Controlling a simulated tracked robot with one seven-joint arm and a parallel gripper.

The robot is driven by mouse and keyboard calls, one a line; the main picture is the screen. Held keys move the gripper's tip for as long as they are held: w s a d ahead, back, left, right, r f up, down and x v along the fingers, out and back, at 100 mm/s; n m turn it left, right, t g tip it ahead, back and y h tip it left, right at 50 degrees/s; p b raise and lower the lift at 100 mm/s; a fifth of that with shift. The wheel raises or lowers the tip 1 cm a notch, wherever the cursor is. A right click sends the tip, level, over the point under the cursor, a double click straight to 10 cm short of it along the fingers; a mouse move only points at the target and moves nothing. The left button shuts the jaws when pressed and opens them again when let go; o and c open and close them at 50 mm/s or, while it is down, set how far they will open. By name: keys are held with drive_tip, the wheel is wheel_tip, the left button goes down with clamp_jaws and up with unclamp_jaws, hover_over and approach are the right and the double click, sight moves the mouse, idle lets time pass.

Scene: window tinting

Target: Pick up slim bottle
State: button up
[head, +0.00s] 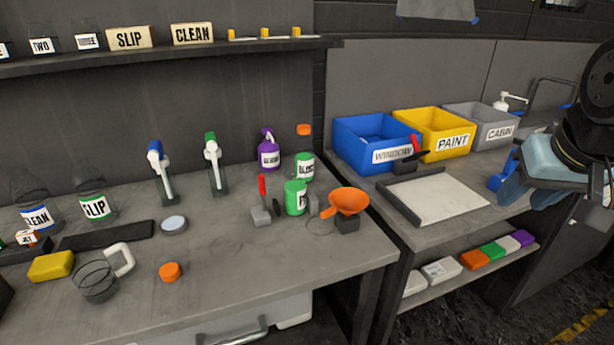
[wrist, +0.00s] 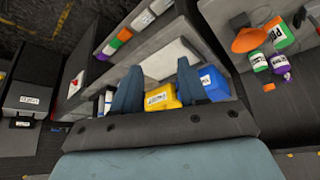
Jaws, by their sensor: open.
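Several bottles stand on the left bench, and no label that I can read says "slim". Further back are a purple spray bottle (head: 268,153), a green-labelled bottle with an orange cap (head: 305,165) and a green bottle (head: 295,198). My gripper (head: 510,190) is far right of them, above the right bench. In the wrist view my gripper (wrist: 157,85) is open, with nothing between its fingers; bins show beyond them.
Blue (head: 350,150), yellow (head: 425,125) and grey (head: 465,118) bins stand behind a shallow tray (head: 440,198) on the right bench. An orange funnel (head: 348,202) sits near the left bench's right edge.

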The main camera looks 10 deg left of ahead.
drive_tip(key=shift+w+a, duration=0.1)
drive_tip(key=shift+w, duration=0.25)
